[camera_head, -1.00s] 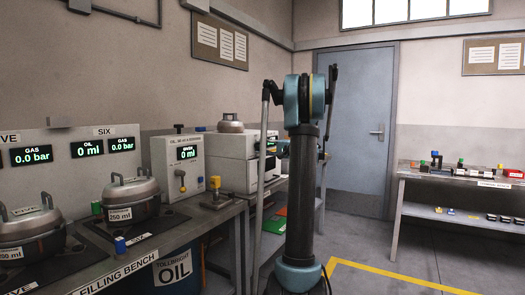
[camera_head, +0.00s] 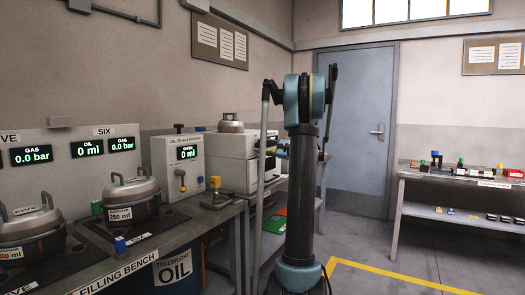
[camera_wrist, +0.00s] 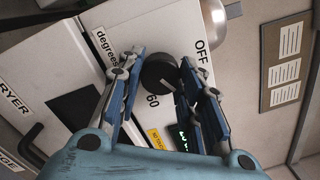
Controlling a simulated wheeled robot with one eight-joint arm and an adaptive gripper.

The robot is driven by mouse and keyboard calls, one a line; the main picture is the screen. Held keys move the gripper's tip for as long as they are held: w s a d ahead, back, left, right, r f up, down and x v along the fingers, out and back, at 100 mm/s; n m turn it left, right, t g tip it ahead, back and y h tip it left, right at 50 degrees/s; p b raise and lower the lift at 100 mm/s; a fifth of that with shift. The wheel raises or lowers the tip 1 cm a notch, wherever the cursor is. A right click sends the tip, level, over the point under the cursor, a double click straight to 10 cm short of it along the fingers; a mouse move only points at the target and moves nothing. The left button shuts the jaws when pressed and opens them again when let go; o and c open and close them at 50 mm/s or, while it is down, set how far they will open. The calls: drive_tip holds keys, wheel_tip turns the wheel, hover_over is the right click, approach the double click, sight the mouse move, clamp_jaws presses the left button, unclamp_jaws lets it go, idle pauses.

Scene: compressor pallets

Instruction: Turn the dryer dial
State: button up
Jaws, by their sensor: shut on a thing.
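The dryer (camera_wrist: 60,45) is a white box, tilted in the wrist view, with a "DRYER" label at its left. Its dark round dial (camera_wrist: 158,70) sits on the front among the marks "degrees", "60" and "OFF". My gripper (camera_wrist: 161,62) is shut on the dial, with one finger on each side of it. The dial is not discernible there.
A dark panel (camera_wrist: 76,108) and a partly covered green display (camera_wrist: 181,138) are on the dryer front. A rounded metal vessel (camera_head: 231,123) sits on top of the dryer. The filling bench (camera_head: 150,250) holds vessels at left. Open floor lies to the right.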

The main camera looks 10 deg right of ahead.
drive_tip(key=shift+f, duration=0.15)
drive_tip(key=o, duration=1.1)
drive_tip(key=shift+c, duration=0.2)
drive_tip(key=shift+d, duration=0.1)
drive_tip(key=v, duration=1.1)
drive_tip(key=shift+s+d, duration=0.25)
drive_tip(key=shift+d, duration=0.05)
